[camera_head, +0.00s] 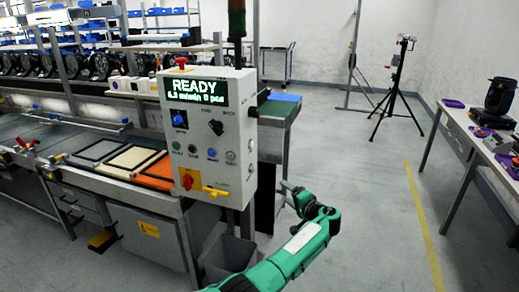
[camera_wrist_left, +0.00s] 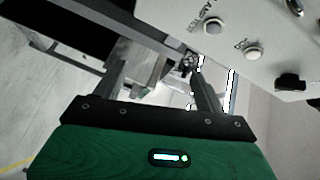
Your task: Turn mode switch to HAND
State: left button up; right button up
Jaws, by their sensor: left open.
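The grey control box (camera_head: 210,140) stands at the left end of the clear floor, with a lit READY display (camera_head: 197,91). A black selector switch (camera_head: 215,128) sits on its face below the display, beside a blue knob (camera_head: 179,119). In the left wrist view my left gripper (camera_wrist_left: 160,75) is open and empty; the panel (camera_wrist_left: 225,20) is at upper right, with a black knob (camera_wrist_left: 291,83). My right gripper is out of view.
Below the selector are several round buttons (camera_head: 211,153), a red-and-yellow switch (camera_head: 188,179) and a yellow handle (camera_head: 215,191). A grey bin (camera_head: 226,258) stands beneath the box. A workbench is at left, a table (camera_head: 456,150) at right, with open floor between.

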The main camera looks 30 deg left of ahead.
pick_arm(q)
notch_tip(320, 180, up, 15)
jog(key=n+g+y+b, duration=0.1)
jog(key=n+g+y, duration=0.1)
jog(key=n+y, duration=0.15)
jog(key=n+g+y, duration=0.2)
jog(key=n+g, duration=0.1)
jog(key=n, duration=0.2)
send_near(258, 114)
jog(key=p+x, duration=0.3)
jog(key=x, duration=0.5)
jog(key=shift+a+r, duration=0.2)
jog(key=shift+a, duration=0.5)
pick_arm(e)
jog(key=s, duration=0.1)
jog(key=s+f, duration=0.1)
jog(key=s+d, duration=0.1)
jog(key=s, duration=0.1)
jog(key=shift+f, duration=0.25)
pick_arm(q)
jog(key=shift+m, duration=0.25)
jog(key=c, duration=1)
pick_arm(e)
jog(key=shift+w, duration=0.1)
